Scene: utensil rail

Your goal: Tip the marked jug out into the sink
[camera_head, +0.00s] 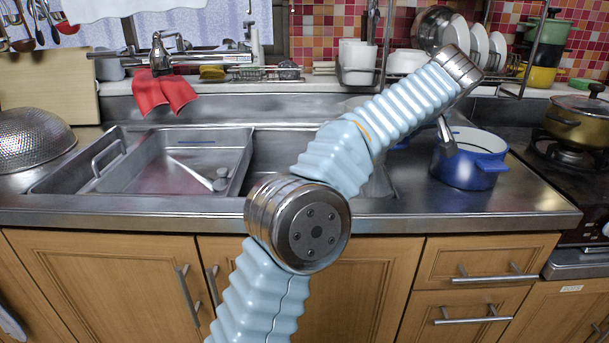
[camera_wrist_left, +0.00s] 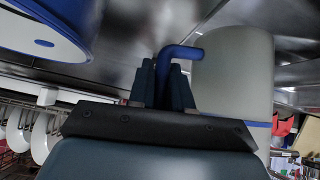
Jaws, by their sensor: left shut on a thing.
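My left gripper shows in the wrist view (camera_wrist_left: 172,75), shut on the blue handle (camera_wrist_left: 182,52) of a grey translucent jug (camera_wrist_left: 235,75). The jug has a blue band near one end. In the head view my arm covers most of the jug; a pale strip of it (camera_head: 379,184) shows below the forearm, right of the sink. My left fingertips are hidden there. I cannot make out a mark on the jug, nor its contents. The sink (camera_head: 270,148) is left of the jug, partly behind my arm. My right gripper is not in view.
A blue pot (camera_head: 470,158) with a white inside stands right of the jug. A metal tray (camera_head: 185,165) covers the sink's left part. A metal colander (camera_head: 32,140) sits at the far left.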

